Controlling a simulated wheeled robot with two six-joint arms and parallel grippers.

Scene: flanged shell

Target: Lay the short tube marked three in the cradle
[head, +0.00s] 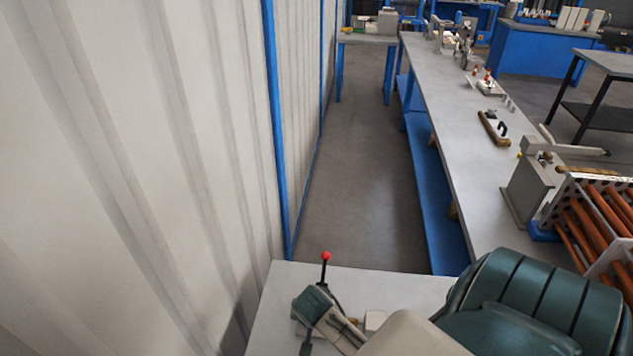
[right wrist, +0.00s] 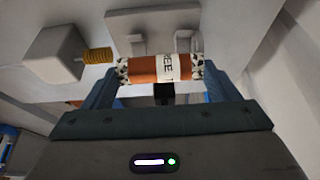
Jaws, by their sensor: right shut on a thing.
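The short tube (right wrist: 144,70) is orange-brown with a white label band reading part of "THREE". It lies crosswise between the fingertips of my right gripper (right wrist: 160,72), which is shut on its ends. Both ends look speckled black and white. Beyond the tube in the right wrist view are two pale upright brackets, one left (right wrist: 141,46) and one right (right wrist: 187,41), which look like the cradle. The tube appears in front of them; I cannot tell whether it touches. In the head view my arm hides much of this spot. My left gripper is not in view.
A grey block (right wrist: 55,52) with a ribbed orange piece (right wrist: 97,55) is left of the brackets. A red-knobbed lever (head: 326,257) stands on the near table (head: 275,300). A ribbed wall (head: 150,150) is close on the left. A long bench (head: 450,120) runs away right.

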